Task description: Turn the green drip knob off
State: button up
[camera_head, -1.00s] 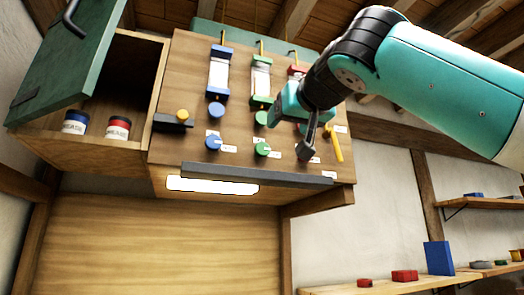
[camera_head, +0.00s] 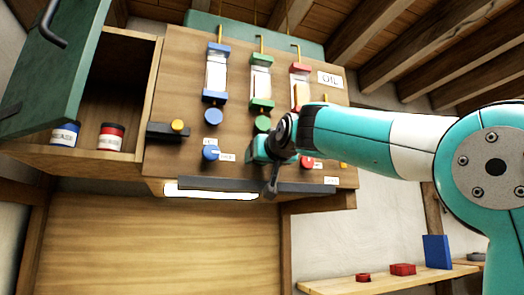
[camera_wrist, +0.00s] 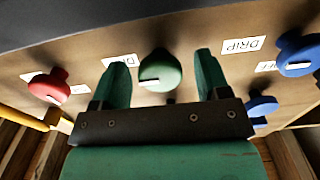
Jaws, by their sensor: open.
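The green drip knob (camera_wrist: 160,72) shows in the wrist view between the two fingers of my open gripper (camera_wrist: 158,75). A gap shows on each side of it, and whether anything touches is unclear. A pale mark crosses its face. In the head view my gripper (camera_head: 270,165) is in front of the lower part of the panel and hides this knob. Another green knob (camera_head: 263,124) sits above, under the green-framed sight glass (camera_head: 261,82).
The blue drip knob (camera_head: 211,153) is left of my gripper and the red knob (camera_head: 307,162) right of it. A dark ledge (camera_head: 225,184) runs below. An open cabinet at left holds a blue can (camera_head: 65,133) and a red can (camera_head: 111,137).

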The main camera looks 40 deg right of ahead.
jog(key=shift+w+d, duration=0.1)
jog(key=shift+w, duration=0.4)
jog(key=c, duration=0.9)
